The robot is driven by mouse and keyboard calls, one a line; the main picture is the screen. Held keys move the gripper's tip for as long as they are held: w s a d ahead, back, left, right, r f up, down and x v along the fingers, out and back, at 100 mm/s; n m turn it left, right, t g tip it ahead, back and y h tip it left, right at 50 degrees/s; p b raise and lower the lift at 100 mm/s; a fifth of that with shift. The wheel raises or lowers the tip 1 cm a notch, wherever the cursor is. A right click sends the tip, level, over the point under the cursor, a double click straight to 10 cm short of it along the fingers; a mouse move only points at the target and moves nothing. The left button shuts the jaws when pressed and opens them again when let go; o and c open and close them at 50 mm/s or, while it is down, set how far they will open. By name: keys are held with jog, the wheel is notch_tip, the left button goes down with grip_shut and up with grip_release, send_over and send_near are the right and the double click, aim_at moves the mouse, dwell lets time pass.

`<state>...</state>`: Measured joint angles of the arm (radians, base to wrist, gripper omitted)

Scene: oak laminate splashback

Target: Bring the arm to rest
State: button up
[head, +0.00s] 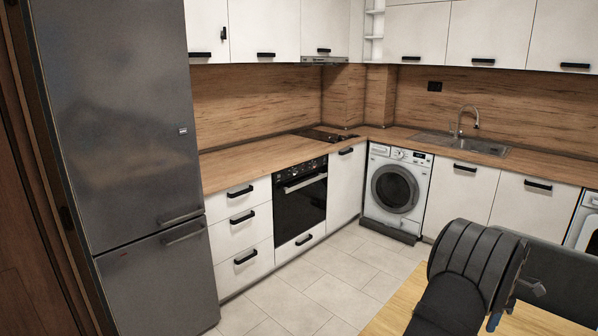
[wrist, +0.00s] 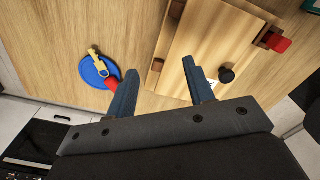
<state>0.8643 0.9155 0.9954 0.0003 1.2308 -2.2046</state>
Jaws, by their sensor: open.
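My gripper (wrist: 160,66) shows in the wrist view with its two blue fingers spread apart. Nothing is held between the fingers; a wooden surface shows in the gap. In the head view a black, ribbed part of my arm stands at the lower right, in front of a wooden table (head: 398,302).
In the wrist view a blue round dish (wrist: 88,73) with a yellow key-like item (wrist: 96,60) lies left of the fingers. A wooden board-like fixture (wrist: 215,40) with a black knob (wrist: 227,75) and a red piece (wrist: 278,43) is at the right. Tiled floor (head: 290,300) is clear.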

jog(key=s+a+r+m, duration=0.1)
jog(key=s+m, duration=0.3)
jog(key=s, duration=0.4)
jog(key=s+a+r+m, duration=0.2)
jog(key=s+m, duration=0.1)
jog(key=s, duration=0.4)
jog(key=shift+m, duration=0.3)
jog(key=w+f, duration=0.2)
jog(key=w, duration=0.1)
jog(key=w+a+f, duration=0.1)
jog(key=w+f, duration=0.1)
jog(key=w, duration=0.2)
jog(key=w+a+f, duration=0.1)
jog(key=w+f, duration=0.2)
jog(key=shift+w, duration=0.25)
jog(key=shift+o, duration=0.9)
jog(key=o, duration=1)
jog(key=r, duration=0.4)
jog(key=a+r, duration=0.1)
jog(key=r, duration=0.1)
jog(key=shift+s+r, duration=0.1)
jog(key=shift+r, duration=0.2)
jog(key=shift+c, duration=0.2)
notch_tip(320, 180, up, 6)
jog(key=a+f+n, duration=0.1)
jog(key=a, duration=0.1)
notch_tip(320, 180, down, 9)
jog(key=shift+s, duration=0.45)
